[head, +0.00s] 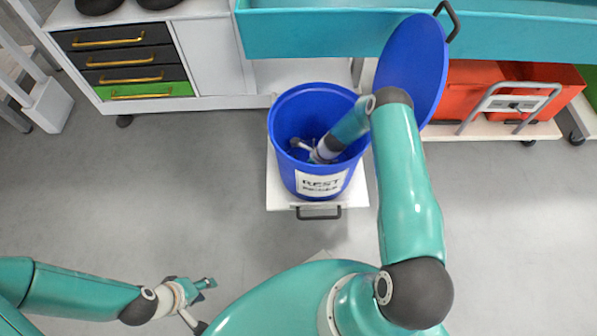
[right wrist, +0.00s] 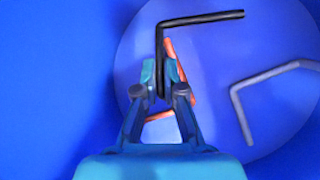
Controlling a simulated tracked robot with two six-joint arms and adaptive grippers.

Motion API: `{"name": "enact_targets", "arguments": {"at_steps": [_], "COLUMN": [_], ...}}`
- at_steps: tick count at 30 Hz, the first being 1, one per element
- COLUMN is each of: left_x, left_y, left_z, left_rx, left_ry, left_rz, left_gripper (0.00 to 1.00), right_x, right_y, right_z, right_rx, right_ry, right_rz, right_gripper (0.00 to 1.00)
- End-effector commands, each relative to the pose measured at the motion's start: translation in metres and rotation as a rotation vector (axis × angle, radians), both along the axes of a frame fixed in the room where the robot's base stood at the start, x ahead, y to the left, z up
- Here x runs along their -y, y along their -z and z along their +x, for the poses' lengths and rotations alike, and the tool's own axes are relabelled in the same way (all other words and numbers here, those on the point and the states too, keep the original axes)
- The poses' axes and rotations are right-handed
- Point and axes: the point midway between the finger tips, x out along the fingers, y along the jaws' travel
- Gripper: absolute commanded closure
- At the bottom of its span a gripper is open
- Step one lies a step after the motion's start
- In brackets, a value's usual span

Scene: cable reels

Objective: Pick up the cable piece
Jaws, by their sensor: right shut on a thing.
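A black bent cable piece (right wrist: 205,20) shows in the right wrist view, with its lower leg between my right fingers. My right gripper (right wrist: 162,84) is shut on it, inside the blue bin (head: 286,160). An orange cable piece (right wrist: 158,116) lies behind the fingers, partly hidden by them. A grey bent cable piece (right wrist: 243,112) lies on the bin floor to the right, apart from the gripper. In the head view my right arm reaches down into the bin. My left gripper (head: 206,288) hangs over the floor at the lower left; its finger gap is too small to judge.
The bin carries a label reading "REST" and stands on a white wheeled base (head: 279,196). A blue round lid (head: 412,65) stands open at its right. A drawer cabinet (head: 215,55) is at the left; red crates (head: 467,85) are at the right. The grey floor is clear.

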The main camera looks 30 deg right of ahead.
Motion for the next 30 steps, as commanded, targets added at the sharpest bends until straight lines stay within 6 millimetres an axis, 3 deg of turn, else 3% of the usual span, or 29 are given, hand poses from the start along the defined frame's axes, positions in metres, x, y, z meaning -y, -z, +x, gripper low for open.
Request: {"name": "enact_targets", "arguments": {"at_steps": [8,13,24,30], "left_x": [0.0,0.0,0.0,0.0], "left_y": [-0.004,-0.011,-0.039,-0.05], "left_z": [0.0,0.0,0.0,0.0], "left_rx": [0.0,0.0,0.0,0.0], "left_ry": [0.0,0.0,0.0,0.0], "left_rz": [0.0,0.0,0.0,0.0], "left_gripper": [0.6,0.6,0.6,0.6], "right_x": [0.0,0.0,0.0,0.0], "right_y": [-0.012,-0.034,-0.133,-0.176], "right_z": [0.001,0.001,0.002,0.001], "right_rx": [0.002,0.002,0.004,0.003], "right_ry": [0.0,-0.002,-0.004,-0.002], "right_rz": [0.0,-0.001,-0.002,-0.002], "right_gripper": [1.0,1.0,1.0,1.0]}}
